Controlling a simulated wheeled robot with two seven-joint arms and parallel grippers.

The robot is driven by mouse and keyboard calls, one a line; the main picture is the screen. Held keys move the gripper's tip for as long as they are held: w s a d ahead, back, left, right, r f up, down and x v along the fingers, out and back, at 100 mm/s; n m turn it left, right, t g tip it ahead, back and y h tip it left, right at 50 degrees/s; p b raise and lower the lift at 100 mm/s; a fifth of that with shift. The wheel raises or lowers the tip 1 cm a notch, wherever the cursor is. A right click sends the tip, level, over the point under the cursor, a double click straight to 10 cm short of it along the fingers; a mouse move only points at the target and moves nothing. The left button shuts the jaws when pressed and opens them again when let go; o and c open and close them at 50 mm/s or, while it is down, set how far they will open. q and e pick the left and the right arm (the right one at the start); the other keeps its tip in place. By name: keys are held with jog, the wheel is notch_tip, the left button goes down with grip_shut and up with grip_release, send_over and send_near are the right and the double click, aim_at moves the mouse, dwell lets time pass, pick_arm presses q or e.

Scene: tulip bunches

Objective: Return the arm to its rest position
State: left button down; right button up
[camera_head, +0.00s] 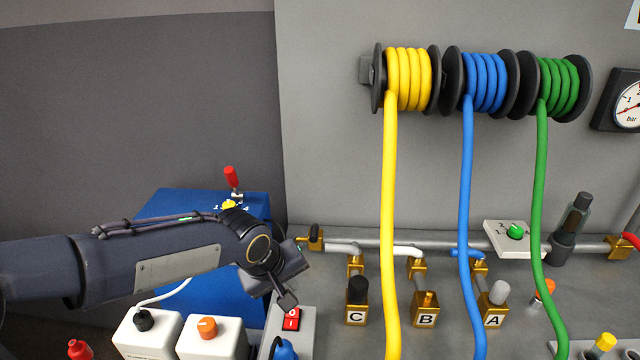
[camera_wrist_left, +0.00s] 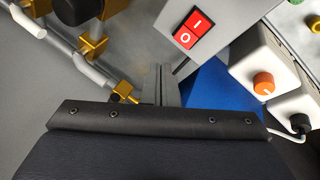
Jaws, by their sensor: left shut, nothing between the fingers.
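My left arm (camera_head: 150,262) comes in from the left in the head view, bent at the wrist over the front of a blue box (camera_head: 180,205). My left gripper (camera_head: 288,298) points down and right, just above the red rocker switch (camera_head: 291,319). It is shut and empty. In the left wrist view the closed fingers (camera_wrist_left: 160,78) show beside the grey panel with the red switch (camera_wrist_left: 193,30), apart from it as far as I can tell. My right gripper is in neither view.
Yellow (camera_head: 390,220), blue (camera_head: 466,200) and green (camera_head: 540,200) hoses hang from reels at the right. A pipe with brass valves (camera_head: 426,303) runs below. White boxes with a black knob (camera_head: 143,320) and an orange knob (camera_head: 207,327) stand under my arm.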

pick_arm(q)
jog(key=s+a+r+m, duration=0.1)
jog(key=s+a+r, duration=0.2)
jog(key=s+a, duration=0.65)
jog(key=s+a+f+m+t+h, duration=0.1)
jog(key=s+m, duration=0.2)
jog(key=s, duration=0.9)
jog(key=shift+s+a+f, duration=0.2)
jog(key=shift+s+f, duration=0.2)
